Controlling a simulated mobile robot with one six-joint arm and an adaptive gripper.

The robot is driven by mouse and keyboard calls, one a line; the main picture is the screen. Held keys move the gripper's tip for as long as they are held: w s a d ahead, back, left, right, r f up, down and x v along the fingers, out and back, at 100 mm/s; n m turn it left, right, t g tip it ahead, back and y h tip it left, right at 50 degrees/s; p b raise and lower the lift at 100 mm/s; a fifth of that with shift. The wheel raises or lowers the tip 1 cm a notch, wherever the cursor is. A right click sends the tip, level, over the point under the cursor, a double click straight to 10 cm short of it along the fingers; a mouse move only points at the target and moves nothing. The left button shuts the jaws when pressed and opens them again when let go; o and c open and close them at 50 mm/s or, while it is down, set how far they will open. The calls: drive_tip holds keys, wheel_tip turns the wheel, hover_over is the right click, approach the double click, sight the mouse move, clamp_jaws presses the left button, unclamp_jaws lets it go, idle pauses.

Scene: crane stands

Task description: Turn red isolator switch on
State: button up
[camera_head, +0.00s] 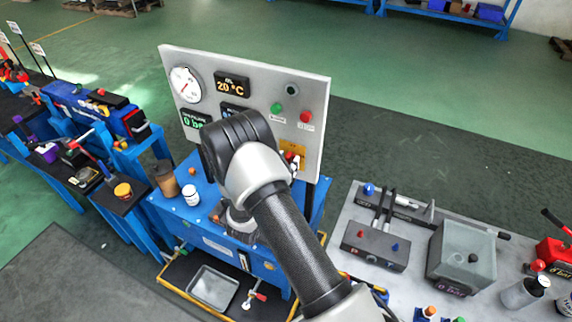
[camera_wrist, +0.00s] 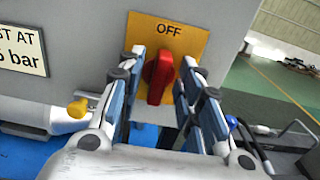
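The red isolator switch (camera_wrist: 158,76) is a red knob on a yellow plate (camera_wrist: 190,42) marked OFF, fixed to a grey panel. The knob stands about upright in the wrist view. My gripper (camera_wrist: 162,66) is open, with one finger on each side of the knob; I cannot tell whether either finger touches it. In the head view the yellow plate (camera_head: 293,148) shows at the panel's lower right, and my arm hides part of the knob and most of my gripper.
The grey panel (camera_head: 318,95) carries a round gauge (camera_head: 185,84), a 20 °C display (camera_head: 232,85), a green button (camera_head: 277,108) and a red button (camera_head: 306,117). A brown cup (camera_head: 166,180) and a white jar (camera_head: 191,195) stand on the blue bench. A grey table (camera_head: 405,290) is at right.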

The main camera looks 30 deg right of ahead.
clamp_jaws()
idle(0.5)
drive_tip(key=m+b, duration=0.3)
drive_tip(key=b, duration=0.1)
drive_tip(key=shift+s+d+f+m, duration=0.1)
drive_tip(key=shift+f+m, duration=0.1)
drive_tip(key=shift+m, duration=0.2)
drive_tip(key=m+b, duration=0.3)
drive_tip(key=shift+s+f+m+b, duration=0.1)
drive_tip(key=shift+m+b, duration=0.25)
drive_tip(key=shift+m, duration=0.05)
drive_tip(key=shift+s+d+f+m+b, duration=0.1)
drive_tip(key=shift+m+b, duration=2.35)
drive_tip(key=shift+m, duration=0.15)
drive_tip(key=shift+s+d+m+b, duration=0.1)
drive_tip(key=shift+m+b, duration=2.35)
drive_tip(key=shift+m, duration=0.15)
drive_tip(key=shift+w, duration=0.1)
